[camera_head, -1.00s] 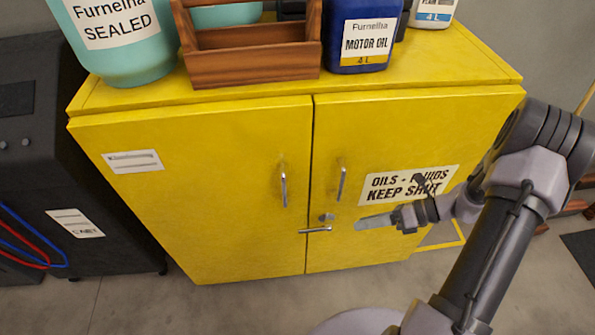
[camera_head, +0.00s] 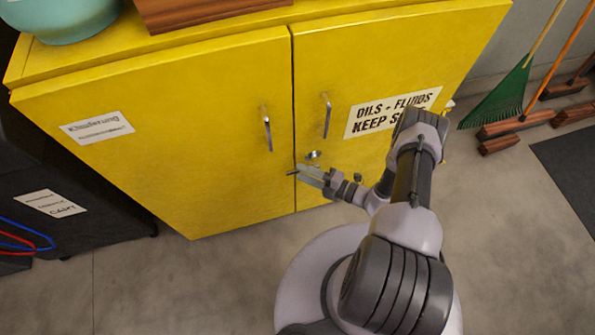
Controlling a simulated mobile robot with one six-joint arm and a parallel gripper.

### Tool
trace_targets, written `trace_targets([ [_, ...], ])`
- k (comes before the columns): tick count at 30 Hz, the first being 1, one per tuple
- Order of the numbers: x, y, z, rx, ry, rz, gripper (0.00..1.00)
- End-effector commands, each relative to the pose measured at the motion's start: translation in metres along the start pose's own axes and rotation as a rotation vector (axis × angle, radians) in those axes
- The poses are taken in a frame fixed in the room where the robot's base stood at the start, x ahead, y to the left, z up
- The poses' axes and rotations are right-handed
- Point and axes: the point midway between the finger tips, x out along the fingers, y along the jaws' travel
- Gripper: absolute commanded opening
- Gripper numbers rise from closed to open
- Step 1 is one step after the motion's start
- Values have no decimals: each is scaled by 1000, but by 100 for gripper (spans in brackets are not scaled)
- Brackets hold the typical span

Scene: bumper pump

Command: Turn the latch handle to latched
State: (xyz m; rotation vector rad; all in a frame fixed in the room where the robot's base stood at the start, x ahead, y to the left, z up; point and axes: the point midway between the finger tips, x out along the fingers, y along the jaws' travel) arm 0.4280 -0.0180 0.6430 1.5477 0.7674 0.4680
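The latch handle (camera_head: 292,172) is a small metal bar low on the yellow cabinet, at the seam between its two doors. Only its left tip shows; the rest is hidden by my gripper (camera_head: 310,175). My gripper's pale fingers reach in from the right and overlap the handle in the picture. I cannot tell whether they touch it, or whether they are open or shut on it. A small round metal lock (camera_head: 312,155) sits just above the fingers on the right door. Both doors of the cabinet (camera_head: 200,150) look closed.
Two upright door pulls, the left one (camera_head: 267,129) and the right one (camera_head: 326,115), stand out above the latch. A dark machine (camera_head: 60,170) stands to the left. Floor in front is clear.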

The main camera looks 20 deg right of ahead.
Motion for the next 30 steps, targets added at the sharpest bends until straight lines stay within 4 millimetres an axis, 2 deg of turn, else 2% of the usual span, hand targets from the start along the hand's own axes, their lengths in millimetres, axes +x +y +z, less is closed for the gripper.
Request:
trace_targets([
  [3,18,-1,0,-1,3,-1,37],
  [6,26,0,0,-1,1,0,37],
  [15,29,1,0,-1,0,0,37],
  [16,29,1,0,-1,0,0,35],
  [21,29,1,0,-1,1,0,2],
  [30,29,0,0,-1,1,0,0],
])
